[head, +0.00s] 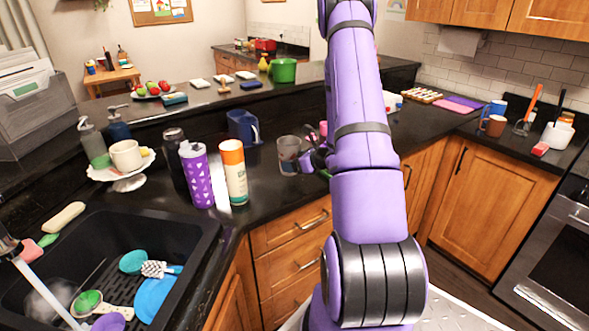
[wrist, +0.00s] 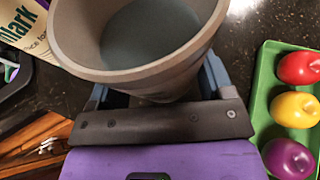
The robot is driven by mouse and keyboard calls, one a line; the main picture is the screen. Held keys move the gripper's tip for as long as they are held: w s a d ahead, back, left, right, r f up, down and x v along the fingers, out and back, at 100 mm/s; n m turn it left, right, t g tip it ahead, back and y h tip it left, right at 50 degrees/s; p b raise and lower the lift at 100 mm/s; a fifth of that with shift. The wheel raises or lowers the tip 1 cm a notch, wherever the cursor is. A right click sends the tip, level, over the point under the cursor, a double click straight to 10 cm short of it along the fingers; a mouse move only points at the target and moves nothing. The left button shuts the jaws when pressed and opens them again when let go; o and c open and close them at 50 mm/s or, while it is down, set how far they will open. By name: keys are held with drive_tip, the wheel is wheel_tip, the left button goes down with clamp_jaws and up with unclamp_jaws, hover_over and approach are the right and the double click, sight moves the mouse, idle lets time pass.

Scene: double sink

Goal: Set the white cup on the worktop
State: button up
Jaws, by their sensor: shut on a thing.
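A grey-beige cup (wrist: 85,40) with a dark grey inside fills the top of the wrist view. My gripper (wrist: 155,92) is shut on it, with a finger at each side. In the head view this cup (head: 288,155) is upright over the black worktop (head: 270,200); I cannot tell whether its base touches. My gripper (head: 309,160) shows at its right, partly hidden by my arm. A separate cream-white cup (head: 125,155) stands on a white pedestal stand (head: 130,182) by the sink.
A white-and-orange bottle (head: 234,175), a purple bottle (head: 197,178) and a blue pitcher (head: 242,128) stand left of the held cup. A green tray (wrist: 262,95) with red, yellow and purple round pieces lies close at its right. The sink (head: 185,232) holds dishes.

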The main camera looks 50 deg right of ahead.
drive_tip(key=shift+w+d, duration=0.25)
drive_tip(key=shift+w, duration=0.15)
drive_tip(key=shift+f, duration=1.75)
drive_tip(key=shift+f, duration=0.2)
drive_tip(key=o, duration=1.1)
